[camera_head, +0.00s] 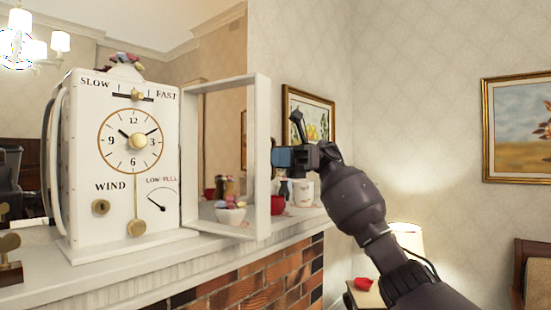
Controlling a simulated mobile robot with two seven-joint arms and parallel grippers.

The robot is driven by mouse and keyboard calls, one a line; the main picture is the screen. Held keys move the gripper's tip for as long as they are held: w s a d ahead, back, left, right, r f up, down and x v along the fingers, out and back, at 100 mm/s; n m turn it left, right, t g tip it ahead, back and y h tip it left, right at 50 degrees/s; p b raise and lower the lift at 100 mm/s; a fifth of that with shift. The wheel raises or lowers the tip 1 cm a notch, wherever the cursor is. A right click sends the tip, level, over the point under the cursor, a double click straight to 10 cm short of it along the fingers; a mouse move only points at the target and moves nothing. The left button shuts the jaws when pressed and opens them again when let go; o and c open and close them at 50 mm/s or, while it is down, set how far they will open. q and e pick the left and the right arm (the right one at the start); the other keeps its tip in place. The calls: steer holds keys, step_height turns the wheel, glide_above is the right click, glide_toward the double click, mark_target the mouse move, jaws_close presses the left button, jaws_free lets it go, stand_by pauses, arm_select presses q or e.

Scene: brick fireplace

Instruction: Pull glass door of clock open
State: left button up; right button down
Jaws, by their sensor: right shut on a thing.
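The white clock (119,180) stands on the mantel, with its dial, pendulum and wind hole facing me. Its glass door (262,160), a white frame with a clear pane, stands swung open on the clock's right side. My right gripper (276,158) is at the door's outer upright, around mid height, and is shut on the door there. The exact spot of contact is hidden by the gripper's own fingers. My left gripper is not in view.
A small bowl (230,214) shows at the door's lower part. A red cup (277,205) and a white mug (303,192) stand on the mantel right of the door. A wind key (9,258) is at the far left. A lamp (407,238) stands at lower right.

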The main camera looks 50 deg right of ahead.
steer(key=c, duration=1.3)
jaws_free()
steer(key=shift+w, duration=0.1)
steer(key=shift+o, duration=0.2)
steer(key=shift+d, duration=0.1)
steer(key=s+d, duration=0.2)
steer(key=d, duration=0.8)
steer(key=shift+d, duration=0.2)
steer(key=shift+f, duration=0.1)
